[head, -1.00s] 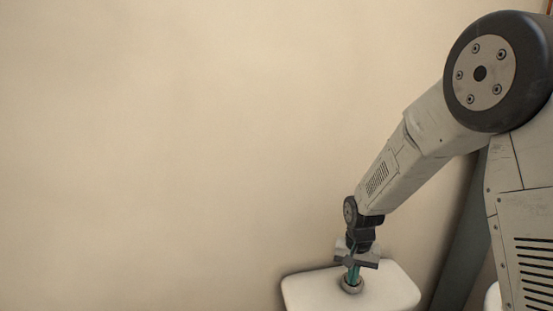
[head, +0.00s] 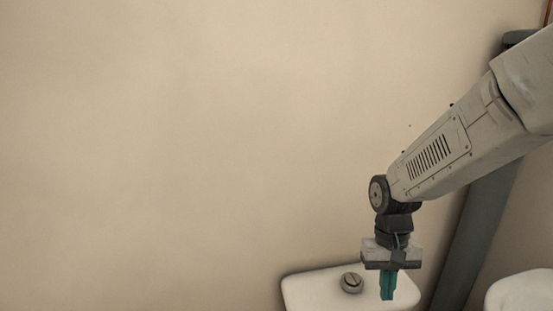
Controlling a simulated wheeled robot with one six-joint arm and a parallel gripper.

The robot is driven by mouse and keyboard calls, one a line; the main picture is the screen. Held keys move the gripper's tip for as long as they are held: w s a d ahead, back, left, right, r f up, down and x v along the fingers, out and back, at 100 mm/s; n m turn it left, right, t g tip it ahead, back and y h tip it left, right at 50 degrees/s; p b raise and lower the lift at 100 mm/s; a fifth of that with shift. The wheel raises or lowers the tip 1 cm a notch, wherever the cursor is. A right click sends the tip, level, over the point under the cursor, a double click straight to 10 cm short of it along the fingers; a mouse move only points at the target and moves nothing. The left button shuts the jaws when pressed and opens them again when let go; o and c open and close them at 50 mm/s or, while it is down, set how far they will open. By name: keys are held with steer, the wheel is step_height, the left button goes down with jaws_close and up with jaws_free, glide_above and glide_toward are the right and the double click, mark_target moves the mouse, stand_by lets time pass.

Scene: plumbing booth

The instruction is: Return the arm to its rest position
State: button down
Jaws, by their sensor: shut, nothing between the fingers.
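My gripper (head: 387,288) points down at the end of my arm, with its teal fingers shut together and nothing between them. In the picture it overlaps the right part of a white cistern lid (head: 312,291). A round grey flush button (head: 351,283) sits in the lid, to the left of the fingers and apart from them. My arm reaches in from the right edge.
A plain beige wall (head: 180,140) fills the left and middle. A dark grey post (head: 482,210) leans behind my arm. A white rounded fixture (head: 520,292) shows at the lower right, cut off by the frame.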

steer(key=s+d+r+t, duration=0.1)
steer(key=s+r+t, duration=0.1)
steer(key=s+r, duration=0.5)
steer(key=s+d+r+t, duration=0.1)
steer(key=s+d+r, duration=0.1)
steer(key=s+r, duration=0.5)
steer(key=s, duration=0.4)
steer(key=shift+s+d+n+t, duration=0.15)
steer(key=shift+s+n+t, duration=0.05)
steer(key=shift+n+t, duration=0.2)
